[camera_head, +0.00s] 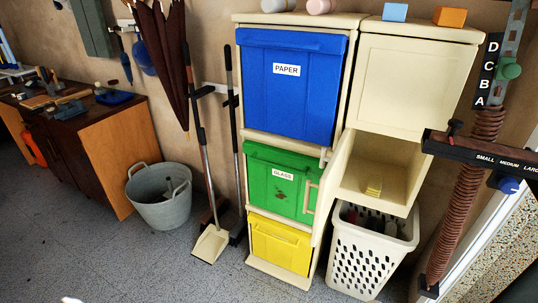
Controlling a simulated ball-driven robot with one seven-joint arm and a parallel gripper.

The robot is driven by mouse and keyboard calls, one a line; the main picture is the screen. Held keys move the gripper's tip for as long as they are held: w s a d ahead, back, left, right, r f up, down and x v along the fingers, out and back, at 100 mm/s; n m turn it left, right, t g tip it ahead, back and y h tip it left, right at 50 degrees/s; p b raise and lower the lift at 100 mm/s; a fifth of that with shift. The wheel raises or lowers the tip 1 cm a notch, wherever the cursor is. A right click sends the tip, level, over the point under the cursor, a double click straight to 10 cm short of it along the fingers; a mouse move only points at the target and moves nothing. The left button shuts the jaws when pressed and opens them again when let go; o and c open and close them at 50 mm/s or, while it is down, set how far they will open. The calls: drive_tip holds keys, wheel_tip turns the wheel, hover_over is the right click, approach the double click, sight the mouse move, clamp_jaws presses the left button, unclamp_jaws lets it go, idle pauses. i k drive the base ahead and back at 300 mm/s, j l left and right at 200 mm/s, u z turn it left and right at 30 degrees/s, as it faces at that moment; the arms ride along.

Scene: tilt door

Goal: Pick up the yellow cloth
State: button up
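A white perforated basket (345,250) stands below the compartment. Blue paper, green glass and yellow bins fill the cabinet's left column. A brown corrugated pipe (465,190) and a dark size-marked bar (500,155) stand at right. Grey floor (130,260) is open in front.

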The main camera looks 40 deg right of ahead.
sight(373, 187)
drive_tip(key=i+j, duration=0.85)
drive_tip(key=i+j+z, duration=0.1)
drive_tip(key=z, duration=0.35)
drive_tip(key=j+z, duration=0.1)
drive_tip(key=z, duration=0.3)
drive_tip(key=i+j+z, duration=0.1)
drive_tip(key=z, duration=0.35)
drive_tip(key=j+z, duration=0.15)
drive_tip(key=z, duration=0.25)
